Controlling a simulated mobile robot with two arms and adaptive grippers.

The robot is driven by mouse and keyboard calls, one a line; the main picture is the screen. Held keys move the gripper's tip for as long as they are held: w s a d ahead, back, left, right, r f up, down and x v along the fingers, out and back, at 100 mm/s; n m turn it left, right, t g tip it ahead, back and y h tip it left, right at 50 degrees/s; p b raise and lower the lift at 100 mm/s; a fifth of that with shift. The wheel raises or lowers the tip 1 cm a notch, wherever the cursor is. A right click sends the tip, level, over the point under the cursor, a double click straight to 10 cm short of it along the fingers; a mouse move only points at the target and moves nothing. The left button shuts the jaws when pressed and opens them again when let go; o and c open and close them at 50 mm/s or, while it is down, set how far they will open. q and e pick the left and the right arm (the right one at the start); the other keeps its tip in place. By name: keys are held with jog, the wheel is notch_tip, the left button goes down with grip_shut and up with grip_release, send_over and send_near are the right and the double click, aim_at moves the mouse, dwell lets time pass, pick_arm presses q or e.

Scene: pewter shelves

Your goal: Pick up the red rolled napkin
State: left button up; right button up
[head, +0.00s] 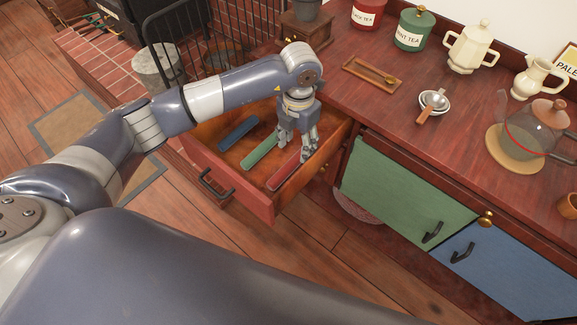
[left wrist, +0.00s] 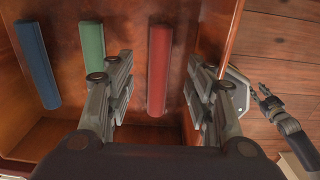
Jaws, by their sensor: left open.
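The red rolled napkin (head: 284,177) lies in the open drawer (head: 232,192), nearest the drawer's right side. In the left wrist view the red rolled napkin (left wrist: 158,72) lies lengthwise between the two fingers. A green rolled napkin (head: 259,150) and a blue one (head: 238,133) lie to its left; the green (left wrist: 92,45) and blue (left wrist: 36,65) ones show in the left wrist view too. My left gripper (head: 298,152) is open, pointing down over the drawer at the far end of the red napkin. Its fingers (left wrist: 160,88) stand apart, with nothing gripped.
A black metal rack (head: 180,40) stands behind the drawer.

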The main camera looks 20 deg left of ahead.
aim_at(294, 160)
pick_arm(q)
jog(key=shift+f, duration=0.75)
jog(key=f, duration=0.2)
jog(key=s+f+p, duration=0.1)
jog(key=f, duration=0.1)
jog(key=shift+a+f, duration=0.15)
jog(key=shift+a, duration=0.05)
jog(key=shift+w+f, duration=0.1)
jog(key=shift+f, duration=0.35)
jog(key=c, duration=1.2)
